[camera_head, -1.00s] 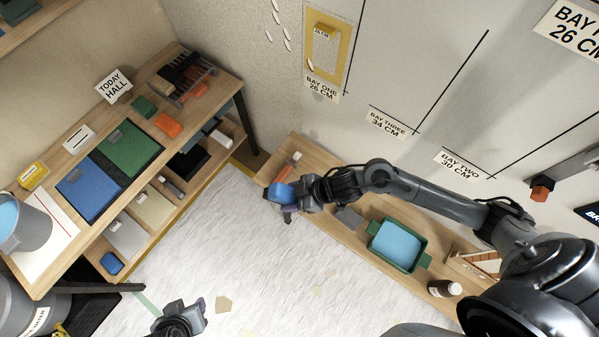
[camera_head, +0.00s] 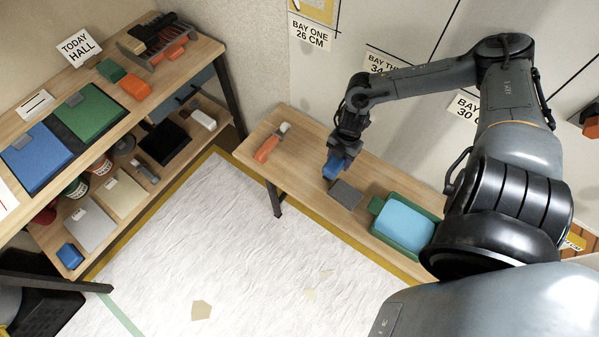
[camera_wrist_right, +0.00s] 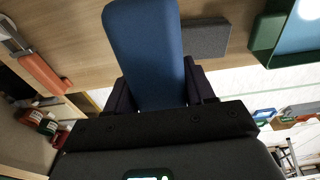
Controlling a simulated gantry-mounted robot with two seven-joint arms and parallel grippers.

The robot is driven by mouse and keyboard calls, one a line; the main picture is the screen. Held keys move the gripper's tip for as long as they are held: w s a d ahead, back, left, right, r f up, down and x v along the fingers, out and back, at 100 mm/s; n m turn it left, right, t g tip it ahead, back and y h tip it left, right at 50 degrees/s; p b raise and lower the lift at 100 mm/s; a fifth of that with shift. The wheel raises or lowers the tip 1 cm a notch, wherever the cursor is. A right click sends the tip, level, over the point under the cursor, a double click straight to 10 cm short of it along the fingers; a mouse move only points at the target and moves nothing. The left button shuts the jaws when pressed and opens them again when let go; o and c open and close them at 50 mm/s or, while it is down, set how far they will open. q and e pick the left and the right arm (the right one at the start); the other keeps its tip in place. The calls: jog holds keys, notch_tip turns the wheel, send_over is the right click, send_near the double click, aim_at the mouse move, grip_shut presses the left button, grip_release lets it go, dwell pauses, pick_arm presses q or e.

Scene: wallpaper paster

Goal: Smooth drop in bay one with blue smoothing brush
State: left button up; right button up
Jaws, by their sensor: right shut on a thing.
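My right gripper (camera_head: 340,154) is above the narrow wooden bench along the wall, pointing down, and shut on the blue smoothing brush (camera_head: 334,169). In the right wrist view the brush (camera_wrist_right: 146,45) stands out between the two dark fingers (camera_wrist_right: 160,92). I cannot tell whether it touches the bench. The bay one label (camera_head: 309,34) is on the wall at the top, with the lower part of a yellow-framed panel (camera_head: 318,9) above it; the rest of that panel is cut off. My left gripper is out of view.
On the wall bench (camera_head: 262,122) lie an orange-handled tool (camera_head: 267,148), a grey block (camera_head: 346,194) beside the brush, and a green tray (camera_head: 382,221) with light-blue contents. Shelving (camera_head: 196,62) with boards and tools stands left. The white-covered floor (camera_head: 230,240) is mostly clear.

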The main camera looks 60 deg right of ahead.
aim_at(306, 166)
jog(key=shift+w+d+f+h+b, duration=0.3)
jog(key=shift+d+f+h+b, duration=0.2)
jog(key=shift+f, duration=0.25)
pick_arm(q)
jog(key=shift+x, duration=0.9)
pick_arm(e)
jog(key=shift+s+a, duration=0.1)
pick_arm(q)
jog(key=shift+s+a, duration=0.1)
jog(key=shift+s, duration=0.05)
pick_arm(e)
jog(key=shift+r, duration=0.1)
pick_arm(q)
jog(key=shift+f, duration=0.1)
